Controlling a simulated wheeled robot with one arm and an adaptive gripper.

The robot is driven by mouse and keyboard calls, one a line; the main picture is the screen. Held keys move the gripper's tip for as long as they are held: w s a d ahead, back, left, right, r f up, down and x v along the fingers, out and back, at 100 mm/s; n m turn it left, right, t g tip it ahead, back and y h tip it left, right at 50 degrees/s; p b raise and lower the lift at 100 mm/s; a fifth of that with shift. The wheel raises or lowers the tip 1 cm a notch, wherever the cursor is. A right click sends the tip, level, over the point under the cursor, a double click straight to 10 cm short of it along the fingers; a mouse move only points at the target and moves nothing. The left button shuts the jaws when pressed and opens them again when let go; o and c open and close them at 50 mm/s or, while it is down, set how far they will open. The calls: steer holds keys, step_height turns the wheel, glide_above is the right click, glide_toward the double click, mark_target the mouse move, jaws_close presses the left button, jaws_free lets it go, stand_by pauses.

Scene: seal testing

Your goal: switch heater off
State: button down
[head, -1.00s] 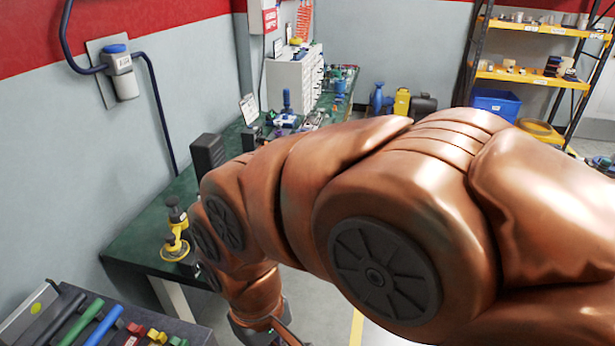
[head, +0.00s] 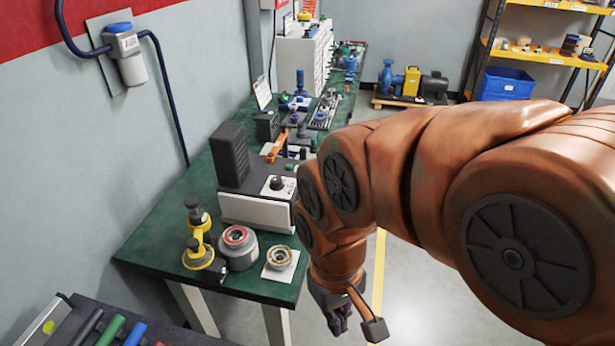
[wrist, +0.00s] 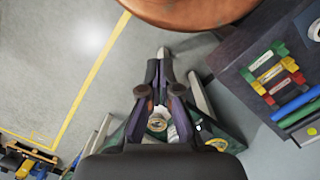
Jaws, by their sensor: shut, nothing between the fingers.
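The knob's setting is too small to read. My gripper (head: 338,322) is in front of the table's right front corner, apart from the box, pointing down. In the wrist view my gripper (wrist: 163,56) is shut and empty. The heater cannot be made out there, as my gripper hides part of the table.
On the table's front part stand a yellow stand with dark knobs (head: 197,240), a grey cup with a red ring (head: 237,248) and a ring on a white plate (head: 279,258). A dark tray of coloured handles (wrist: 280,85) lies right in the wrist view. Open floor (head: 405,285) lies right of the table.

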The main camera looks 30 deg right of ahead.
steer(key=w+d+f+n+t+h+b, duration=0.1)
steer(key=w+d+f+t+b, duration=0.5)
steer(key=w, duration=0.6)
steer(key=w+d+f+n+t+h+b, duration=0.1)
steer(key=w+d+f+b, duration=0.25)
steer(key=w+d, duration=0.65)
steer(key=w+d+f+n+t+h+b, duration=0.1)
steer(key=w+d+f+t+b, duration=0.35)
steer(key=w, duration=0.85)
steer(key=w+d+f+n+t+y+b, duration=0.2)
steer(key=w+d+n+t+b, duration=0.1)
steer(key=d+t+b, duration=0.2)
steer(key=w+d+f+n+t+y+b, duration=0.2)
steer(key=w+d+n+t+b, duration=0.1)
steer(key=b, duration=0.5)
steer(key=w+d+t, duration=0.1)
steer(key=d+t, duration=0.1)
steer(key=d, duration=0.1)
steer(key=shift+w+d+f+b, duration=0.2)
steer(key=shift+w+b, duration=0.05)
steer(key=shift+b, duration=0.15)
steer(key=shift+w+a, duration=0.1)
